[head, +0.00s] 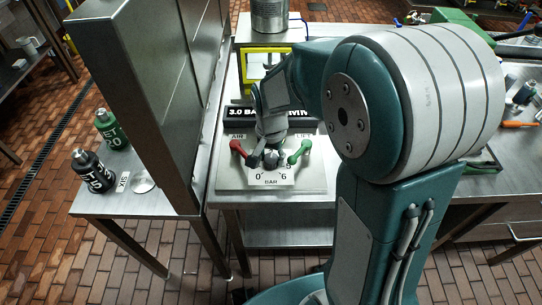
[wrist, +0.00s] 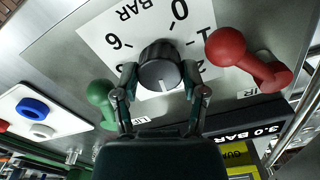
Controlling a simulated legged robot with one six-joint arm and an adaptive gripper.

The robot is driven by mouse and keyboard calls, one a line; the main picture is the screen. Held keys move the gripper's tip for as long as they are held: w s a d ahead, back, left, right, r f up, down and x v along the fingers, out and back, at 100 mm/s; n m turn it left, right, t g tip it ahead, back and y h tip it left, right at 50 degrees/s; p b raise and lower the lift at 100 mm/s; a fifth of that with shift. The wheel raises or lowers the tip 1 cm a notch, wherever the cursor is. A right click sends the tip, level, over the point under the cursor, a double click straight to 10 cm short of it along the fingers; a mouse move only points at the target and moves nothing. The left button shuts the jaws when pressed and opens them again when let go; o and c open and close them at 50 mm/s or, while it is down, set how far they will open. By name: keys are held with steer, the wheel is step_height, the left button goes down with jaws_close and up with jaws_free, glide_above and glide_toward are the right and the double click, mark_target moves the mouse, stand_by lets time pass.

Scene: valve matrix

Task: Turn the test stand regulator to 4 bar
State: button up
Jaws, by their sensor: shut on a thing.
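The regulator knob (wrist: 158,66) is dark grey and round, with a short white mark that points down towards my gripper in the wrist view. A white dial plate (head: 272,176) with BAR and numbers from 0 to 6 surrounds it. My gripper (wrist: 162,84) has a finger on each side of the knob and is shut on it. In the head view my gripper (head: 271,149) comes down over the knob from above and hides part of it and the dial.
A red lever (head: 238,148) stands left of the knob, a green lever (head: 299,152) right of it, both close to my fingers. A tall metal panel (head: 150,80) rises on the left. A yellow-framed device (head: 256,64) stands behind the display.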

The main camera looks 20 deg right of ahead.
mark_target(270, 157)
steer(key=m, duration=0.6)
steer(key=shift+m, duration=0.4)
stand_by(0.4)
steer(key=o, duration=1.1)
steer(key=shift+a, duration=0.1)
steer(key=shift+o, duration=0.2)
step_height(270, 157, up, 12)
steer(key=shift+w, duration=0.1)
